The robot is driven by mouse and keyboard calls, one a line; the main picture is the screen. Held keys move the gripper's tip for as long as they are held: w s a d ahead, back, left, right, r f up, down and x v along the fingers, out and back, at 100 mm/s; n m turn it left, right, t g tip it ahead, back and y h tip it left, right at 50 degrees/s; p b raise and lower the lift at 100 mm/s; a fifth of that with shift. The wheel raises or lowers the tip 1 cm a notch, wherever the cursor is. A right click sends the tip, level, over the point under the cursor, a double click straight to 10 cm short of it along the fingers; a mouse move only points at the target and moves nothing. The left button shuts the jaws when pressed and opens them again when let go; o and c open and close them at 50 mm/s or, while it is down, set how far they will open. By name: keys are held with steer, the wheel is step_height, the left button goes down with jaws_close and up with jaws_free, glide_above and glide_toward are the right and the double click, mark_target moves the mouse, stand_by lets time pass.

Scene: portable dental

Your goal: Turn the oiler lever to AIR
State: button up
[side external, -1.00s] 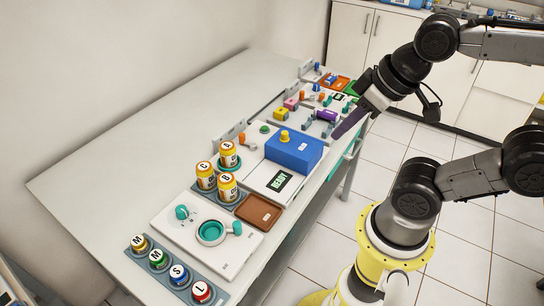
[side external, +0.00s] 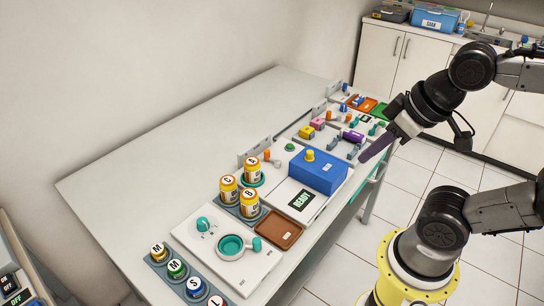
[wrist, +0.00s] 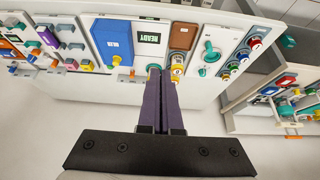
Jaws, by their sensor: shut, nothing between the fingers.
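An orange-tipped lever (side external: 267,154) stands on the white unit behind the blue box (side external: 320,174) and READY display (side external: 301,199). I take it as the oiler lever; its lettering is too small to read, so its setting cannot be told. It also shows in the wrist view (wrist: 117,60), left of my fingertips. My gripper (side external: 363,159) has long purple fingers, shut and empty, pointing down-left above the table's front edge, right of the blue box. In the wrist view the fingertips (wrist: 163,70) overlap the picture of the unit and bottles; touching cannot be seen there.
Bottles marked A, B and C (side external: 229,189) stand left of the display, near the lever. A brown tray (side external: 278,235), a white panel with a teal knob (side external: 202,225) and several lettered jars (side external: 177,270) lie nearer. Small coloured stations fill the far end. The table's left side (side external: 150,170) is bare.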

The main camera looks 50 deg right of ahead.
steer(key=shift+o, duration=2.3)
steer(key=shift+r+n, duration=0.15)
steer(key=shift+n, duration=0.15)
steer(key=o, duration=0.3)
steer(key=shift+n, duration=0.5)
steer(key=w+r, duration=0.1)
steer(key=r, duration=0.1)
steer(key=w+r, duration=0.1)
steer(key=r, duration=0.1)
steer(key=shift+w, duration=0.2)
steer(key=shift+o, duration=0.2)
steer(key=w+r, duration=0.3)
steer(key=w, duration=0.2)
steer(key=n+g, duration=0.1)
steer(key=g, duration=0.5)
glide_above(267, 151)
step_height(267, 151, down, 16)
step_height(267, 151, down, 14)
steer(key=shift+r, duration=0.15)
